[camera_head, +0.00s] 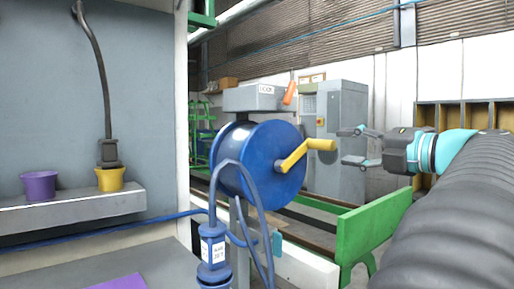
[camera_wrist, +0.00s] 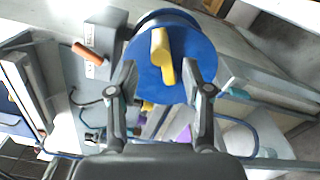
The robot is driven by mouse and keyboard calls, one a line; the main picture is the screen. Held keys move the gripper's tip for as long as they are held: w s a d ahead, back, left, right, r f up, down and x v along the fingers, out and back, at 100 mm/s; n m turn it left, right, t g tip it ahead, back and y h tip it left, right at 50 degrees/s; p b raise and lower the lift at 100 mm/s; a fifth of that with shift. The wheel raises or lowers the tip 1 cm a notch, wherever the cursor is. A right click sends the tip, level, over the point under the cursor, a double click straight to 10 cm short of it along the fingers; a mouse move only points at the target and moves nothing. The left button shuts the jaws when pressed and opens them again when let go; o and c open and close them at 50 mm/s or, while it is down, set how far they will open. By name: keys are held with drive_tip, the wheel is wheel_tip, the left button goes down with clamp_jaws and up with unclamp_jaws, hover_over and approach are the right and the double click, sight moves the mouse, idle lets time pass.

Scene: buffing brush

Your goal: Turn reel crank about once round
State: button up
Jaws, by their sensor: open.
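The blue reel (camera_head: 246,160) stands on a grey post, its round face turned toward my gripper. A yellow crank (camera_head: 293,157) slants up and right from the reel's hub to a yellow handle (camera_head: 322,144). My gripper (camera_head: 346,146) is open and empty just right of the handle, with its fingers pointing left at it. In the wrist view the crank handle (camera_wrist: 158,46) lies ahead, between the lines of the two open fingers (camera_wrist: 163,82). I see no contact between the fingers and the handle. The reel's face (camera_wrist: 184,56) fills the background there.
A grey labelled box (camera_head: 255,97) with an orange lever (camera_head: 289,93) sits above the reel. A green rail (camera_head: 372,232) lies below my gripper. Purple (camera_head: 39,187) and yellow cups (camera_head: 110,179) stand on a left shelf.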

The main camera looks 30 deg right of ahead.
drive_tip(key=s+d, duration=0.1)
drive_tip(key=s, duration=0.5)
idle(0.3)
